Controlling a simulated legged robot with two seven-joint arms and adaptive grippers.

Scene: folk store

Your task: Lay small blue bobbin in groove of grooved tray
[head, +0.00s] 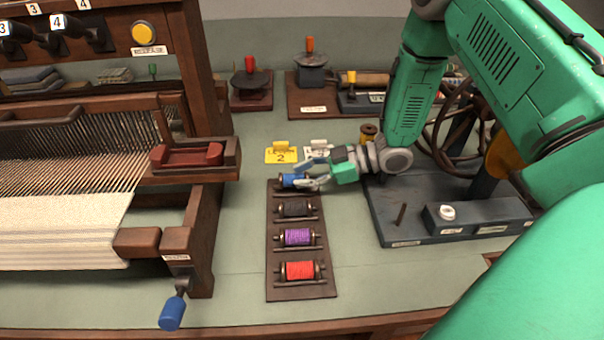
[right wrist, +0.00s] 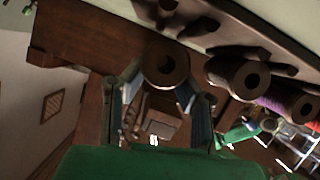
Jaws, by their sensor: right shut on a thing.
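The grooved tray (head: 285,210) is a long dark wooden board lying on the table. Black, purple and red bobbins lie across it. The small blue bobbin (head: 291,180) is at its far end, partly hidden by my right gripper (head: 314,176), which is shut on it. In the right wrist view the bobbin's dark round end (right wrist: 165,64) is between the two fingers. I cannot tell whether it touches the groove. A green arm part with pale fingers, perhaps my left gripper (right wrist: 288,145), shows small at the right of that view; its opening is unclear.
A yellow card (head: 281,156) and a white card stand just behind the tray. The loom (head: 170,215) is to the left. A dark winder base (head: 400,215) with a wheel is to the right. Green table surface is clear on both sides of the tray.

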